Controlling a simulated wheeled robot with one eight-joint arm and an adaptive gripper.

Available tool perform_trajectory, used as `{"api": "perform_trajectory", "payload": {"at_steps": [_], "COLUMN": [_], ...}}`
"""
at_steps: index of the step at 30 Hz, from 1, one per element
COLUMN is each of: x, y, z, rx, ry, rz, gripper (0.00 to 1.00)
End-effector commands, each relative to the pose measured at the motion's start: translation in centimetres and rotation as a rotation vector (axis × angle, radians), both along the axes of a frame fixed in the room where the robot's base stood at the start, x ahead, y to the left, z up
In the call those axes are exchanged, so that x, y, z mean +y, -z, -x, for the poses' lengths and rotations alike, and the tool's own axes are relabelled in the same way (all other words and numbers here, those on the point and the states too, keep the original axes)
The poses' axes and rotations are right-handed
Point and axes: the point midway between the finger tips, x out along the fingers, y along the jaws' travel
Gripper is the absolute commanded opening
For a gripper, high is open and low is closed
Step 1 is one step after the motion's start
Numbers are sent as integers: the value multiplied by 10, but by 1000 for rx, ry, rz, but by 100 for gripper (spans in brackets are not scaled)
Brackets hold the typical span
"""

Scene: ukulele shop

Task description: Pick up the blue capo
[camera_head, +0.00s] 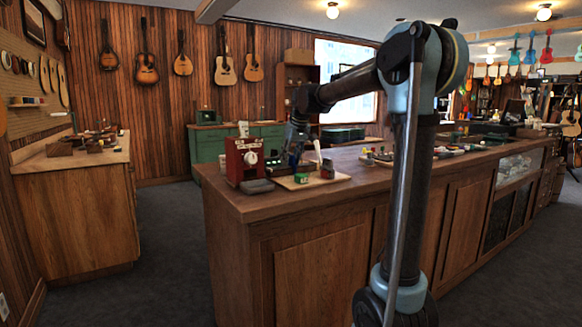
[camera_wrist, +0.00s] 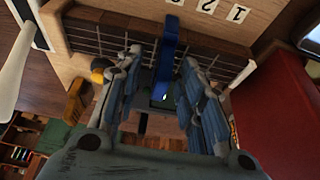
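The blue capo (camera_wrist: 168,42) shows in the wrist view as an upright-looking blue bar between my two fingers. My gripper (camera_wrist: 163,57) is open, with one finger on each side of the capo. A gap shows between the left finger and the capo; the right finger is closer, and I cannot tell whether it touches. In the head view my gripper (camera_head: 295,150) points down over the counter, beside the red box. The capo is too small and too much covered by the gripper to make out there.
A red box with a dial (camera_head: 245,160) stands close to my gripper, also in the wrist view (camera_wrist: 283,110). A light wooden board (camera_head: 322,181) with a small green box (camera_head: 301,178) lies on the wooden counter (camera_head: 255,205). Small items lie farther right on the counter.

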Motion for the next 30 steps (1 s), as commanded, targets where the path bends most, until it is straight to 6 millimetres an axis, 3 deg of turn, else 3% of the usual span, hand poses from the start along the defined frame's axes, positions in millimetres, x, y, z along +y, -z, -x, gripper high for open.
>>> {"api": "perform_trajectory", "payload": {"at_steps": [2, 7, 8, 20, 25, 30], "x": [0, 0, 0, 0, 0, 0], "y": [0, 0, 0, -3, -22, -53], "z": [0, 0, 0, 0, 0, 0], "rx": [0, 0, 0, 0, 0, 0], "ry": [0, 0, 0, 0, 0, 0], "rz": [0, 0, 0, 0, 0, 0], "gripper": [36, 2, 0, 0, 0, 0]}}
